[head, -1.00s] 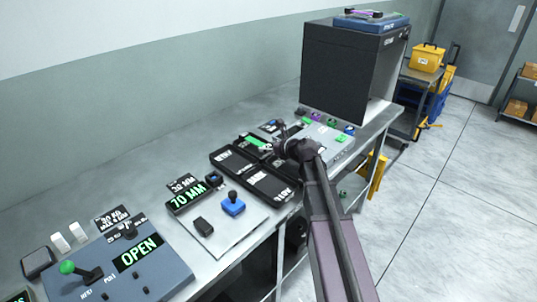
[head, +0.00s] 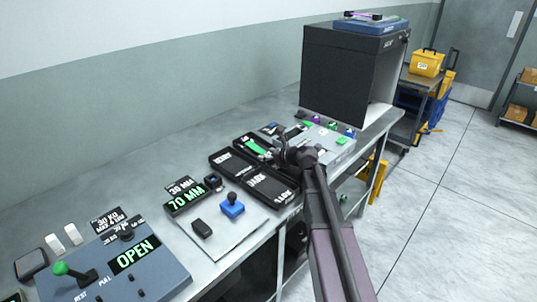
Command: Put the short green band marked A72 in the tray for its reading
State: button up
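A green band (head: 256,148) lies in the back black tray (head: 240,141) of a group on the bench. Its marking is too small to read, so I cannot tell whether it is A72. Two more black trays with white lettering lie nearer, one at left (head: 219,166) and one at front right (head: 287,201). My gripper (head: 281,146) is just right of the green band, over the right side of the trays. Its fingers are dark and small, and whether they are open or hold anything is unclear. A display (head: 185,199) reads 70 MM.
A grey board with a blue-knobbed device (head: 232,206) lies left of the trays. Small coloured pieces, including a green one (head: 341,141), sit beyond my gripper. A dark cabinet (head: 338,75) stands behind.

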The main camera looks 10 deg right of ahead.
jog(key=shift+f, duration=0.15)
dwell(0.3)
jog(key=shift+w+r, duration=0.1)
jog(key=shift+r, duration=0.1)
jog(key=p+v, duration=0.5)
jog(key=v, duration=0.7)
dwell(0.6)
